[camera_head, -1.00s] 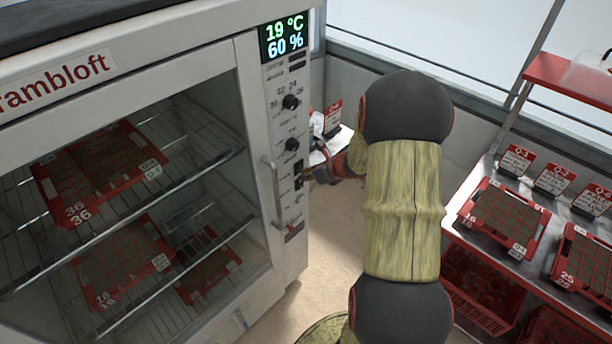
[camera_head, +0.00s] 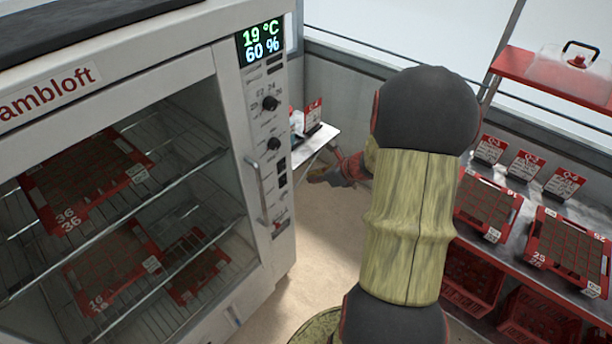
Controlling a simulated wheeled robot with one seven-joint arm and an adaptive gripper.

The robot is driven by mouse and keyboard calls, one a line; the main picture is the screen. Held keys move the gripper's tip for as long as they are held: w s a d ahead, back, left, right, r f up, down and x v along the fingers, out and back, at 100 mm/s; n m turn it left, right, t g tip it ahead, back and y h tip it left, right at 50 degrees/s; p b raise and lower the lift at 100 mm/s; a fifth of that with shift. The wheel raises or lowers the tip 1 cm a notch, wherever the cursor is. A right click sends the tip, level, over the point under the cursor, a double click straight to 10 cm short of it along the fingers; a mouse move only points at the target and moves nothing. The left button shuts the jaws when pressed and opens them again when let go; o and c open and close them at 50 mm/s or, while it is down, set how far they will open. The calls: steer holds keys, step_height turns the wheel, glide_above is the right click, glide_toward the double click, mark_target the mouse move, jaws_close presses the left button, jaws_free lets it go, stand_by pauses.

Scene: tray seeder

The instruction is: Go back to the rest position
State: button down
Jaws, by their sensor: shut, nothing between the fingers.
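My gripper (camera_head: 322,176) shows small in the gap between the grey cabinet (camera_head: 262,130) and my arm. It is shut and empty, pointing left toward the cabinet's control column, apart from the door handle (camera_head: 258,190) and the switches. My arm's upper links stand large in front of the view and hide part of the wrist and the wall behind. The cabinet's glass door is shut, and its display reads 19 °C and 60 %.
Red seed trays (camera_head: 90,180) sit on wire racks inside the cabinet. A small white table (camera_head: 318,140) with a red card stands behind it. At right a metal bench (camera_head: 520,205) holds red trays and cards, with red crates below. Bare floor lies between.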

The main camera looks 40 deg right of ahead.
steer(key=shift+s+r, duration=0.2)
steer(key=shift+s, duration=0.1)
